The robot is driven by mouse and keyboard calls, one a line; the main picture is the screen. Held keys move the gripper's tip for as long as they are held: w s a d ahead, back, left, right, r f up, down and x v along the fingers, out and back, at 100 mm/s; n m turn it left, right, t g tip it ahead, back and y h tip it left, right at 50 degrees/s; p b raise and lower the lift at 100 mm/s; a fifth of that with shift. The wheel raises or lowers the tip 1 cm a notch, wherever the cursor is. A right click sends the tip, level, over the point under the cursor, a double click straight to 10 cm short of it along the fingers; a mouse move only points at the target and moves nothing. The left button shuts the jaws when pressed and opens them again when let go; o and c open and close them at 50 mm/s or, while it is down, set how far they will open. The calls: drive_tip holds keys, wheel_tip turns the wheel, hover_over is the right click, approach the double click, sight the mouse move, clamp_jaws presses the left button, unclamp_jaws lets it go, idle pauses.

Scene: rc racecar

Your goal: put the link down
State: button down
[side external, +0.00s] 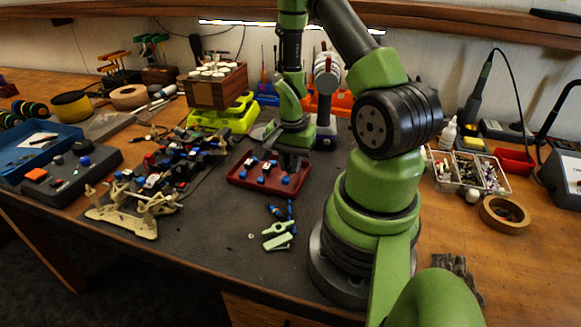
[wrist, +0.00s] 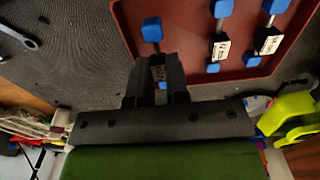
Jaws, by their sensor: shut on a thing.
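My gripper (wrist: 156,65) is shut on a link (wrist: 152,32), a thin rod with blue ends. One blue end sticks out past the fingertips, and the middle is mostly hidden between the fingers. The held link is over the edge area of the dark red tray (wrist: 180,62); I cannot tell whether it touches the tray. Two similar links lie in the tray, a nearer one (wrist: 220,47) and one farther right (wrist: 268,42), each with a white label. In the side external view my gripper (side external: 291,163) is low over the back right of the red tray (side external: 243,184).
A partly built car chassis (side external: 175,165) stands left of the tray. Blue and pale green tools (side external: 278,236) lie in front on the dark mat. A yellow-green stand with a wooden box (side external: 217,88) is behind. Bare mat (side external: 215,235) shows front left of the tray.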

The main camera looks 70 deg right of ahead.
sight(290, 165)
drive_tip(key=shift+f, duration=0.8)
drive_tip(key=shift+f, duration=0.15)
drive_tip(key=c, duration=1.4)
unclamp_jaws()
wheel_tip(290, 165, up, 12)
drive_tip(key=w+a+r+n+t, duration=0.35)
drive_tip(key=a+r+n, duration=0.35)
drive_tip(key=a+r, duration=0.4)
drive_tip(key=s+a+r+n+t+y, duration=0.2)
drive_tip(key=s+a+r+n+t, duration=0.1)
drive_tip(key=s+a+r+n, duration=0.4)
drive_tip(key=shift+a+n+t, duration=0.3)
drive_tip(key=shift+a+t, duration=0.05)
drive_tip(key=shift+a, duration=0.6)
